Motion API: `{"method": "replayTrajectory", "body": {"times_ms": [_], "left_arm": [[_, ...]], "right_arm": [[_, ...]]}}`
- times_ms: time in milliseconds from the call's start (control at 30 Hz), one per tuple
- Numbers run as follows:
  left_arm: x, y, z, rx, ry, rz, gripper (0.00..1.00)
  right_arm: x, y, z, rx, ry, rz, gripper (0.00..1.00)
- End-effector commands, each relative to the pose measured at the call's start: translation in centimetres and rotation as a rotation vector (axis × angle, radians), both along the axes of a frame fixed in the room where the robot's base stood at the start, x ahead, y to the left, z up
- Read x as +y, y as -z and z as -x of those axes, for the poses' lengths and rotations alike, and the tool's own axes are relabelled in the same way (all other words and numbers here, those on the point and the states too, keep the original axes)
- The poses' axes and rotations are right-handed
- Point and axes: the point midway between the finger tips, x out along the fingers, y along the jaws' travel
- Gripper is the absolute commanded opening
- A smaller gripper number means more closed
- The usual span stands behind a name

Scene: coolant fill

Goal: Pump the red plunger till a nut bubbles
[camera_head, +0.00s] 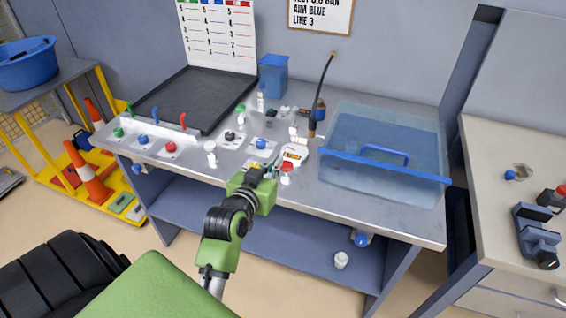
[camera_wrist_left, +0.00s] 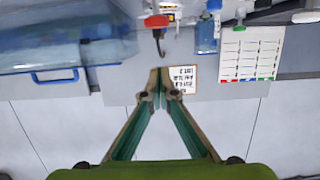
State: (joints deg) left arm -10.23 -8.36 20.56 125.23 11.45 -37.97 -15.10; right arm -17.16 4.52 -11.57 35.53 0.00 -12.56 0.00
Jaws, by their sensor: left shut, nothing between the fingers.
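The red plunger (camera_head: 286,167) is a red cap on a white post near the bench's front edge, beside a round white gauge (camera_head: 293,155). In the left wrist view the red plunger (camera_wrist_left: 157,21) shows upside down at the top, beyond my fingertips. My left gripper (camera_head: 275,168) is shut and empty, close to the left of the plunger in the head view; I cannot tell whether they touch. Its fingertips (camera_wrist_left: 159,73) meet in the wrist view. Fittings with blue, red and green parts stand on the bench. I can make out no bubbles. My right gripper is not in view.
A clear blue tank (camera_head: 390,185) with a blue handle takes up the right of the bench. A black tray (camera_head: 190,98) lies at the back left, before a wall chart (camera_head: 217,30). A black hose (camera_head: 324,80) rises behind the gauge. A blue jug (camera_head: 273,78) stands at the back.

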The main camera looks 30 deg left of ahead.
Motion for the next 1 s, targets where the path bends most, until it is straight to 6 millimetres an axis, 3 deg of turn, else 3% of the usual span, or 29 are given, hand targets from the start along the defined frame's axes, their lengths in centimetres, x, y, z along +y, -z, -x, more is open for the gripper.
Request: {"method": "replayTrajectory", "body": {"times_ms": [333, 433, 600, 1000], "left_arm": [[1.4, 1.2, -5.7, -0.001, -0.001, 0.000, 0.00], [1.4, 3.2, -5.6, 0.006, 0.000, 0.002, 0.00], [1.4, 4.9, -5.6, 0.002, -0.001, 0.001, 0.00], [1.4, 5.5, -5.6, 0.000, -0.001, 0.000, 0.00]], "right_arm": [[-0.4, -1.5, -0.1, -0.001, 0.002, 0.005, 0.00], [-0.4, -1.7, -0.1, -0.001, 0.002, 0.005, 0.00], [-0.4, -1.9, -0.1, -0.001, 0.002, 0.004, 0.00], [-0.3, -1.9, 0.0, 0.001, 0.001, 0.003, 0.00]]}}
